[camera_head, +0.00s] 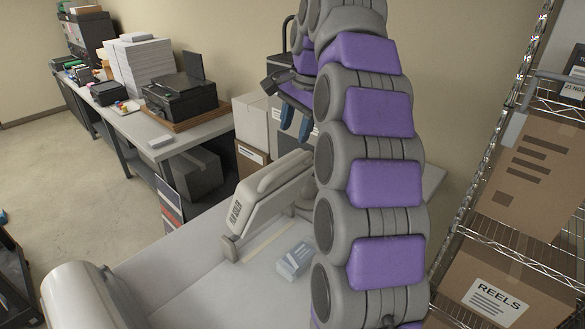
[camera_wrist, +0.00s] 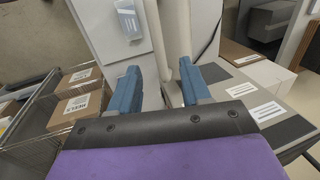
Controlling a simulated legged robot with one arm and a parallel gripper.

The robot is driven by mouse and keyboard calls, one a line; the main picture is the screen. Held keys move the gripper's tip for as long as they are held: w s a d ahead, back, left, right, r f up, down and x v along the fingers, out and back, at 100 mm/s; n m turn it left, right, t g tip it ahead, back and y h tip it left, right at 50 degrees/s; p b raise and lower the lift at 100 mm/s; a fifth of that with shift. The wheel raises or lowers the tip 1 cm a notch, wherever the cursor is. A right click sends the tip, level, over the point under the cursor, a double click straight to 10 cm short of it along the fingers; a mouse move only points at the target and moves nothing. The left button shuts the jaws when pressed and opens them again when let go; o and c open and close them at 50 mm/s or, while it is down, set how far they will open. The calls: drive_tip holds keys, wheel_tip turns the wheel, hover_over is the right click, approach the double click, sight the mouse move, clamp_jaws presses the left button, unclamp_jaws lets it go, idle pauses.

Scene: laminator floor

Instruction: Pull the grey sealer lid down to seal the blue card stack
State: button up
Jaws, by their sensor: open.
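The grey sealer lid (camera_head: 262,198) stands raised and tilted over the pale worktable in the head view, its upper end toward the right. The pale blue card stack (camera_head: 295,260) lies flat on the worktable to the right of the lid's lower end. It also shows at the top of the wrist view (camera_wrist: 128,20). My gripper (camera_head: 296,124) is open, with blue fingers pointing down above the lid's upper end. In the wrist view its fingers (camera_wrist: 161,88) are apart, and the pale lid (camera_wrist: 157,40) shows beyond the gap. I cannot tell whether they touch it.
A wire shelf with boxes (camera_head: 510,290) stands at the right. A bench (camera_head: 150,128) with a printer (camera_head: 180,97) and paper piles is at the back left. Boxes (camera_head: 250,120) stand behind the lid. My arm hides part of the worktable (camera_head: 180,260).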

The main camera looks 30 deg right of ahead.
sight(291, 162)
drive_tip(key=d+f, duration=0.1)
drive_tip(key=f, duration=0.1)
drive_tip(key=w+d+f, duration=0.1)
drive_tip(key=f, duration=0.2)
drive_tip(key=d+f, duration=0.1)
drive_tip(key=f, duration=0.1)
drive_tip(key=shift+w+d+f+b, duration=0.2)
drive_tip(key=shift+w+f+b, duration=0.15)
drive_tip(key=shift+w+f, duration=0.05)
drive_tip(key=a, duration=0.1)
drive_tip(key=a+f, duration=0.1)
drive_tip(key=a, duration=0.1)
drive_tip(key=a+f, duration=0.1)
drive_tip(key=a, duration=0.1)
drive_tip(key=shift+w+f, duration=0.2)
drive_tip(key=shift+w, duration=0.15)
drive_tip(key=d, duration=0.4)
drive_tip(key=shift+f, duration=0.15)
drive_tip(key=shift+c, duration=0.7)
drive_tip(key=shift+d, duration=0.2)
drive_tip(key=shift+c, duration=0.8)
drive_tip(key=shift+a, duration=0.15)
drive_tip(key=shift+c, duration=0.7)
drive_tip(key=a, duration=0.2)
drive_tip(key=shift+a, duration=0.3)
clamp_jaws()
drive_tip(key=shift+d, duration=0.1)
drive_tip(key=shift+d, duration=0.15)
